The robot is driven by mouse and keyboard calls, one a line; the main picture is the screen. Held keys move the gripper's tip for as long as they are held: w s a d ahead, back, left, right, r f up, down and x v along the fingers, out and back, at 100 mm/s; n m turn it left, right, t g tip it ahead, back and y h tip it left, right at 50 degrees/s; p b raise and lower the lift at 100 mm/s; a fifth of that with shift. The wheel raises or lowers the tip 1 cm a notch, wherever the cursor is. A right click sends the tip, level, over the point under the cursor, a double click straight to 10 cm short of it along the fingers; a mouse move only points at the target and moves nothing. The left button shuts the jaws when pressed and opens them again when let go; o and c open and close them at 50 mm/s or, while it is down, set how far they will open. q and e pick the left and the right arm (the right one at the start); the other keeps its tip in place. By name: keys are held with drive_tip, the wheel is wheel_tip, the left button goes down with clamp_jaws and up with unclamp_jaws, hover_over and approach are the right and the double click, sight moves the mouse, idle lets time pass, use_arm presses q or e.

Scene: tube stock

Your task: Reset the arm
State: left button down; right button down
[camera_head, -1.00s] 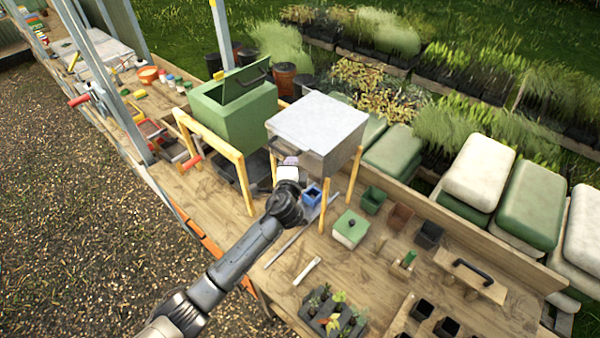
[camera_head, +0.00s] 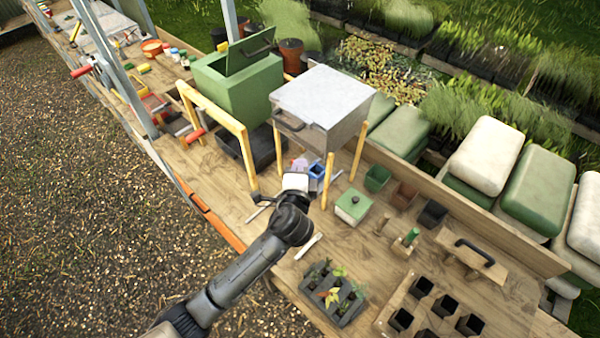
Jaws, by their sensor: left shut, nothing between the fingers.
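My left arm reaches in from the bottom of the head view. Its gripper (camera_head: 295,182) is over the wooden bench (camera_head: 232,205), in front of the grey metal box on wooden legs. The white gripper body shows, and the fingers are small and partly hidden by the wrist. The gripper is shut and holds nothing. A small blue pot (camera_head: 317,171) stands just behind and to the right of it; I cannot tell whether they touch. My right gripper is not in view.
A green-lidded container (camera_head: 353,206), small pots (camera_head: 377,178), a seedling tray (camera_head: 333,292) and a handled wooden block (camera_head: 471,254) lie right. Bare bench shows left of the gripper.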

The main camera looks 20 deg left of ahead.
use_arm(q)
drive_tip(key=s+a+f+n+g+h, duration=0.1)
drive_tip(key=s+f+n+g, duration=0.3)
drive_tip(key=s, duration=0.8)
drive_tip(key=s+a+f+n+g+h, duration=0.1)
drive_tip(key=s+f+n+g, duration=0.3)
drive_tip(key=s, duration=0.9)
drive_tip(key=s+a+f+n+g+h, duration=0.1)
drive_tip(key=s+f+n+g+h, duration=0.1)
drive_tip(key=s+f, duration=0.7)
drive_tip(key=s+n+g, duration=0.1)
drive_tip(key=s+g, duration=0.1)
drive_tip(key=s, duration=0.1)
drive_tip(key=shift+s+n+g+h, duration=0.4)
drive_tip(key=shift+a+f, duration=0.1)
